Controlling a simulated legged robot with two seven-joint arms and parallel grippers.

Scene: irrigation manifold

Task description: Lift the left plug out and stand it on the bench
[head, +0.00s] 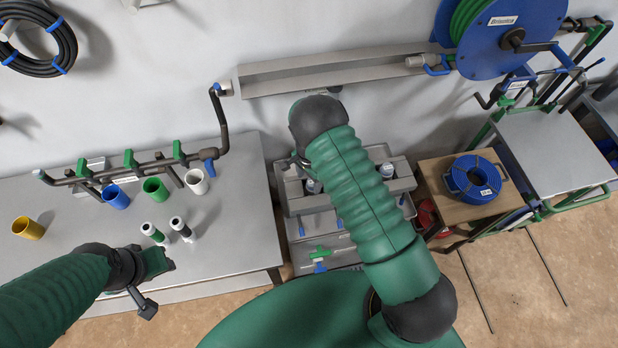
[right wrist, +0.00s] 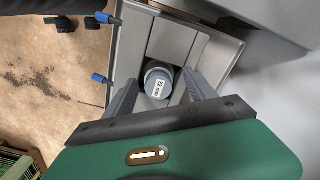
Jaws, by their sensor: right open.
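The left plug (head: 313,186) is a round pale piece with a blue-grey side, seated in the grey metal fixture (head: 295,204). In the right wrist view, a plug (right wrist: 158,86) with a white label on its top sits in a square recess. My right gripper (right wrist: 162,78) is open, with one finger at each side of this plug; contact cannot be told. In the head view, my right arm partly hides this gripper (head: 298,163) beside the left plug. A second plug (head: 386,170) sits farther right. My left gripper (head: 164,262) is low over the bench (head: 232,240); its fingers are unclear.
A yellow cup (head: 27,227), blue cup (head: 116,196), green cup (head: 155,189) and white cup (head: 197,181) stand on the bench below a pipe manifold (head: 130,168). The bench's right front is clear.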

